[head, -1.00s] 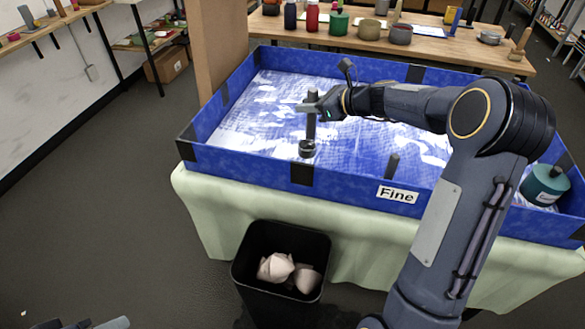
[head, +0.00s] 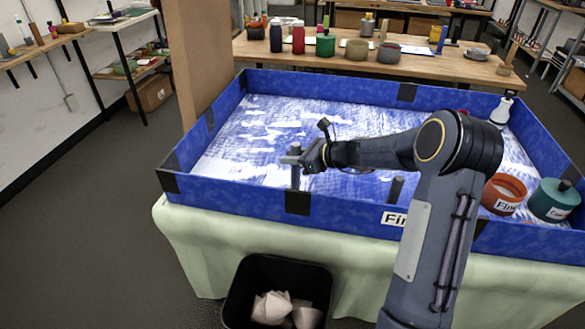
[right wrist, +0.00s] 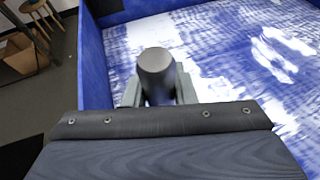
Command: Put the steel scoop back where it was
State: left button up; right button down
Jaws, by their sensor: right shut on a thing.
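The steel scoop shows as an upright dark grey handle (head: 295,176) near the front wall of the blue tray. My right gripper (head: 297,160) is shut on the upper part of this handle. The scoop's lower end is hidden behind the tray's front wall, so I cannot tell whether it touches the tray floor. In the right wrist view the round end of the handle (right wrist: 157,62) stands between the fingers of my right gripper (right wrist: 157,92). The blue tray (head: 240,196) has a floor streaked white and blue. My left gripper is not in view.
Another dark upright post (head: 396,188) stands at the front wall, above a partly hidden label (head: 393,218). An orange pot (head: 503,195) and a teal pot (head: 553,200) are at the right end. A black bin (head: 240,300) stands in front. The tray's left half is clear.

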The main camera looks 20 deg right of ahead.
aim_at(294, 175)
jog(key=shift+f, duration=1.55)
jog(key=shift+f+b, duration=0.15)
jog(key=shift+b, duration=0.15)
jog(key=c, duration=1.2)
grip_release()
